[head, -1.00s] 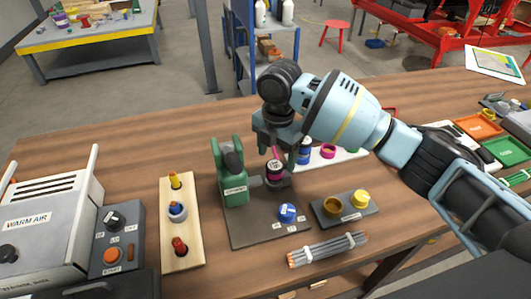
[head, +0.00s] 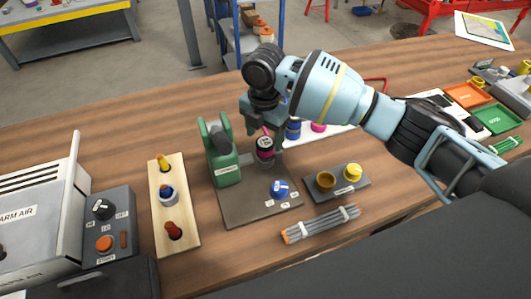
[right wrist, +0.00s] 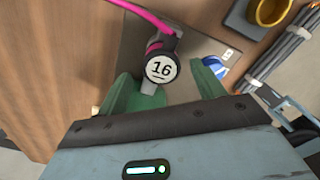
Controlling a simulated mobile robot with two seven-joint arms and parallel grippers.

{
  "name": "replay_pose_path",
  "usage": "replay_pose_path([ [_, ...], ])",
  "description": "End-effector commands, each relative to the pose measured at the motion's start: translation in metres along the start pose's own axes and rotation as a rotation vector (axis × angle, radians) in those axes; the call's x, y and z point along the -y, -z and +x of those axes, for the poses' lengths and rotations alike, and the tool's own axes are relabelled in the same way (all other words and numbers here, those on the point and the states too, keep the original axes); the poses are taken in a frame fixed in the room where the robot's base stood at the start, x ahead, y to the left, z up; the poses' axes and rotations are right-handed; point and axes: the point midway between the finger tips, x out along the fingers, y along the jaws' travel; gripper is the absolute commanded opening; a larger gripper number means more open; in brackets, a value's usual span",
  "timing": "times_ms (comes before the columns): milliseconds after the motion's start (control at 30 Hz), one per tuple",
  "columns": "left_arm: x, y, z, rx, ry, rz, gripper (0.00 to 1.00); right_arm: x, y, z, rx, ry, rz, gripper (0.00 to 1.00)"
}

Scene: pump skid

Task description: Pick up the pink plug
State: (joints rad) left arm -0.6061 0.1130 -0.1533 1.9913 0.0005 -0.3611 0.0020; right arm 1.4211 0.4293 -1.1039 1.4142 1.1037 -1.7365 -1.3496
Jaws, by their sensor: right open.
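The pink plug (head: 265,154) has a dark round cap with a white label. It stands upright at the pump unit's base plate (head: 245,205), beside a green housing (head: 221,165). In the right wrist view the plug (right wrist: 161,68) shows its label "16", and a pink cable or strip runs from it to the upper left. My right gripper (head: 266,121) is open just above the plug in the head view. In the right wrist view its green fingers (right wrist: 163,90) lie on either side below the plug's cap; contact cannot be told. My left gripper is not in view.
A wooden block (head: 172,210) with coloured plugs stands left. A dark tray with yellow cups (head: 337,183) and a grey cable bundle (head: 321,224) lie right and in front. A blue plug (head: 280,188) lies on the plate. A white rack with blue and pink plugs stands behind the gripper.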

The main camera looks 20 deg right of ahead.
Motion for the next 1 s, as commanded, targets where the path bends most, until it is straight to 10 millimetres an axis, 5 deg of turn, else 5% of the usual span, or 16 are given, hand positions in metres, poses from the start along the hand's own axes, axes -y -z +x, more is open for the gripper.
replay_pose_path([
  [233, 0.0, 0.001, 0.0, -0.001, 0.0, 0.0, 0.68, 0.003, 0.0, 0.032, 0.0, 0.002, 0.0, 0.68],
  [533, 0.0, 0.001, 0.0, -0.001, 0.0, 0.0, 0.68, 0.002, 0.0, 0.036, 0.0, 0.0, 0.0, 0.68],
  [933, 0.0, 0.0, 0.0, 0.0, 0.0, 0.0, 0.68, 0.002, 0.0, 0.036, 0.0, 0.0, 0.0, 0.17],
  [1000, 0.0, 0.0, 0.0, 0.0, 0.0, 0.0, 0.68, 0.002, 0.0, 0.036, 0.0, -0.001, 0.0, 0.15],
])
